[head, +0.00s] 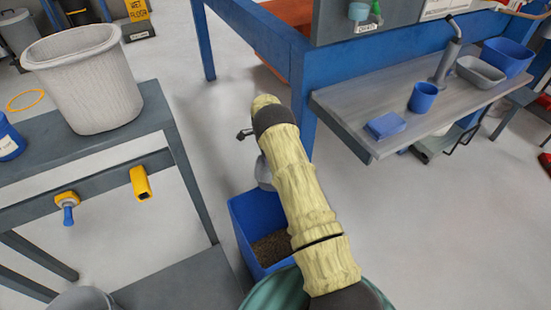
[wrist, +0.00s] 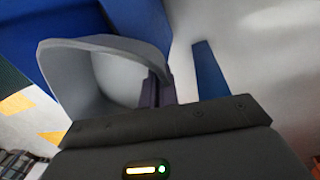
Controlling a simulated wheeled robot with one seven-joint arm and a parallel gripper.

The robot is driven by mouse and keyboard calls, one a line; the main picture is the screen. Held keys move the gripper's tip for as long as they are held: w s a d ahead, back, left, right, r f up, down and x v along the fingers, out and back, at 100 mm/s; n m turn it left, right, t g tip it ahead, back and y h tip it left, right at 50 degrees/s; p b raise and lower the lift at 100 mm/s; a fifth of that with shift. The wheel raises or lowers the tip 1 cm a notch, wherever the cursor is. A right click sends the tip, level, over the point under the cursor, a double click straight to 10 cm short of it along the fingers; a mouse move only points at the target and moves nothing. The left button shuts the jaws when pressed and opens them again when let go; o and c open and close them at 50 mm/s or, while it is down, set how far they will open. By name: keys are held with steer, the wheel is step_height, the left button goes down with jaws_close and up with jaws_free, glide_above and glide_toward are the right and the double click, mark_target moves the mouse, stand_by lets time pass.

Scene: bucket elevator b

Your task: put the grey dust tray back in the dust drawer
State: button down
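A small grey tray (head: 481,77) stands on the grey shelf (head: 385,112) at the right of the head view, next to a blue box. It appears to be the dust tray. I cannot make out the dust drawer in either view. My gripper is mostly hidden behind my arm in the head view. In the wrist view my gripper (wrist: 162,88) has its dark fingers close together at a grey scoop-like vessel (wrist: 75,85) and appears shut on it. The vessel also shows in the head view (head: 263,172), above the blue bin. My gripper is well left of the tray.
A blue bin (head: 240,222) with brown grains stands below my arm. A blue cup (head: 423,97), a blue block (head: 385,125), a blue box (head: 506,58) and a grey post (head: 448,58) share the shelf. A bench with a white bucket (head: 85,80) stands left.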

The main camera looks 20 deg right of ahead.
steer(key=s+r+n+p, duration=0.1)
steer(key=s+n+p, duration=0.1)
steer(key=s+p, duration=0.1)
steer(key=s+r+n+p, duration=0.1)
steer(key=s+n+p, duration=0.2)
steer(key=p, duration=0.2)
steer(key=s+a+r+n+h+p, duration=0.1)
steer(key=s+r+n+p, duration=0.1)
steer(key=p, duration=0.3)
steer(key=shift+s+r+n, duration=0.1)
steer(key=shift+s+n, duration=0.5)
steer(key=s+a+r+n+t+p, duration=0.1)
steer(key=s+r+n+p, duration=0.3)
steer(key=s+p, duration=0.2)
steer(key=s+a+r+n+p, duration=0.2)
steer(key=s+r+n+p, duration=0.1)
steer(key=s+n+p, duration=0.2)
steer(key=shift+s+r+n+t+h+p, duration=0.35)
steer(key=shift+s+p, duration=0.25)
steer(key=shift+s, duration=0.35)
steer(key=shift+a, duration=0.1)
